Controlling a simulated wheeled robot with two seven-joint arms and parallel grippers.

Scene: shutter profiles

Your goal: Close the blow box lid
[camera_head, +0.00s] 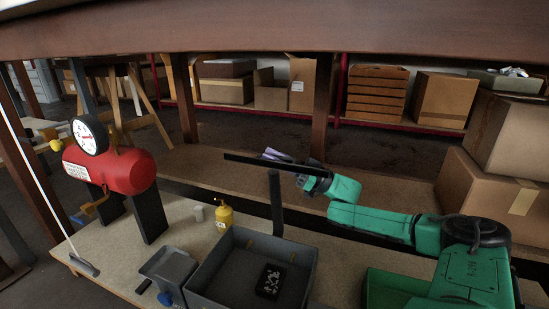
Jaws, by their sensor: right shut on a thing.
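An open grey box (208,280) stands on the workbench, with a small black block with white marks (269,281) inside. Above it is a long, thin dark panel (250,161), seen nearly edge-on; it looks like the blow box lid, raised. A dark upright post (276,200) rises from behind the box to just below the panel. My right gripper (303,181), on a green arm from the right, is shut on the panel near its right end. The fingertips are small and partly hidden by the panel. My left gripper is not in view.
A red tank with a gauge (125,172) stands on dark legs at the left. Cardboard boxes (485,190) stand at the right. A wooden beam (270,33) crosses the top.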

